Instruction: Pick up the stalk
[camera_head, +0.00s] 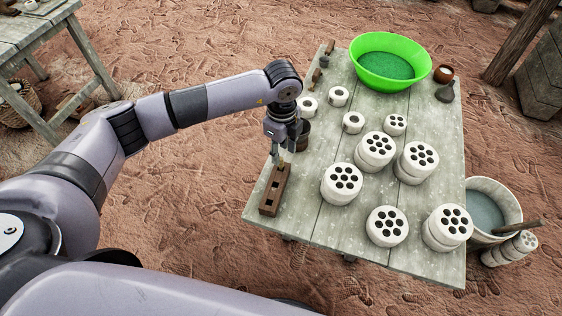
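My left gripper (284,148) points down over the left edge of the table, just above the far end of a brown wooden block with square holes (272,192). A tiny yellowish bit (281,163) shows at the block's far end, right under the fingertips; it may be the stalk, but it is too small to be sure. I cannot tell whether the fingers touch it or how far apart they are. My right gripper is out of view.
A dark cup (304,132) stands close beside the gripper. White clay pieces with holes (342,184) cover the table's middle and right (315,222). A green basin (389,62) stands at the back; a bucket (490,208) stands at the right.

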